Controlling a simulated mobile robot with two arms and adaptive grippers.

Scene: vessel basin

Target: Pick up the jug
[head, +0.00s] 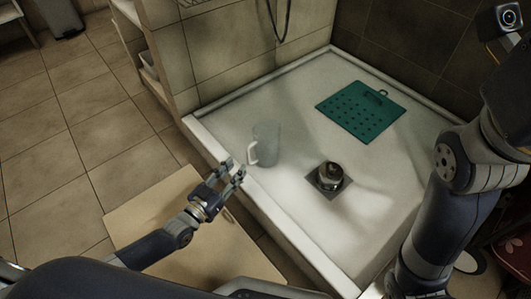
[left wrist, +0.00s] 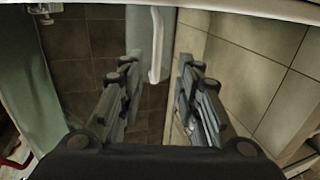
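A pale, see-through jug (head: 266,142) stands upright in the white basin (head: 225,122), near its front-left rim. Its white handle faces left toward my left gripper (head: 237,171). That gripper is just outside the handle, over the rim, and appears apart from the jug. In the left wrist view my left gripper (left wrist: 158,68) has its two fingers spread with nothing between the tips. The jug's handle (left wrist: 155,45) shows ahead in the gap, with part of the jug's body (left wrist: 140,35) left of it. My right arm rises at the right; its gripper is out of view.
A teal perforated mat (head: 361,112) lies at the back of the basin. A small dark round vessel (head: 329,175) stands on the drain plate. The basin floor around the jug is clear. A beige board-like surface (head: 170,220) lies below my left arm.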

